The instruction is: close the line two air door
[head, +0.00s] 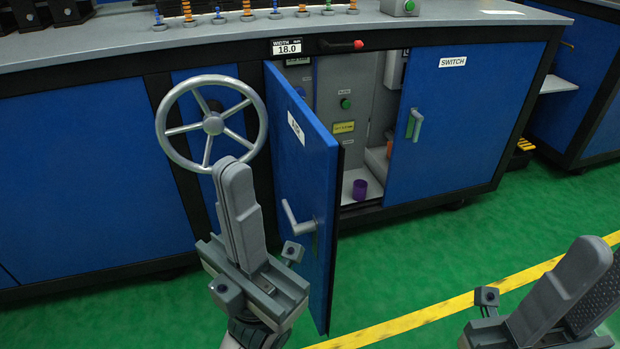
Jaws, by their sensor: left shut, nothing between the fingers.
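The blue air door (312,165), labelled "AIR", stands ajar on its left-hand hinge, swung out towards me from the cabinet. Its grey lever handle (298,222) is on its outer face near the free edge. My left gripper (232,172) is shut and empty, pointing up, left of the door's outer face. It overlaps the lower edge of the handwheel in the picture; I see no clear contact with the door. My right gripper (600,252) is at the lower right, partly cut off by the frame, with its fingers apart and nothing seen between them.
A grey handwheel (213,124) sits left of the door. The open compartment shows a green button (346,104) and a purple cup (360,190). The "SWITCH" door (465,120) at right is closed. A red-tipped lever (342,45) sticks out above. Green floor lies in front.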

